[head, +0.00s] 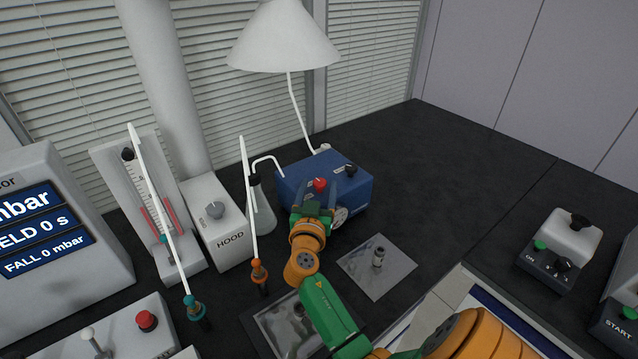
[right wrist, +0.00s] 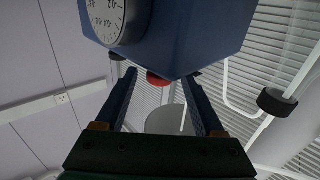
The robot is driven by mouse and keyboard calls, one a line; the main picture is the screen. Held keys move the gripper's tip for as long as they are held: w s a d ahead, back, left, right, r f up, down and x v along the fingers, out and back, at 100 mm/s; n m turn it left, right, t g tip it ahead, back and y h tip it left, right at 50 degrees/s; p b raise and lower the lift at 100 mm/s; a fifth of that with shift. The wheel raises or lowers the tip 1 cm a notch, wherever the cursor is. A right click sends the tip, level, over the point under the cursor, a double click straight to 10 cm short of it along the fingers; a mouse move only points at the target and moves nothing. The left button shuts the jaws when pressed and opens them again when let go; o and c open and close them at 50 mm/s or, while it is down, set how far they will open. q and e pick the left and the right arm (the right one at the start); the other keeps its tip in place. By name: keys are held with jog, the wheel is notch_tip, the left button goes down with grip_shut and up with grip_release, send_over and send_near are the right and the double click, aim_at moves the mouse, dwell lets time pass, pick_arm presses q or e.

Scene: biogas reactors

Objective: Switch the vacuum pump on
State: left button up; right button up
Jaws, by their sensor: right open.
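The vacuum pump is a blue box (head: 360,192) at the back middle of the dark bench. It has a red knob (head: 319,184), a black knob (head: 350,171) and a round dial on its front, partly hidden by my gripper. My right gripper (head: 315,195) is open in front of the pump, its fingers pointing at it. In the right wrist view the dial (right wrist: 105,18) shows large, and the red knob (right wrist: 158,79) appears between the open fingers (right wrist: 158,88), with no clear contact. My left gripper is out of view.
A flask (head: 262,217) and the white hood box (head: 218,222) stand left of the pump. A lamp (head: 285,40) rises behind it. A metal plate with a fitting (head: 378,270) lies to the front right.

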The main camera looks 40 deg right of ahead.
jog(key=shift+w+d, duration=0.2)
grip_shut()
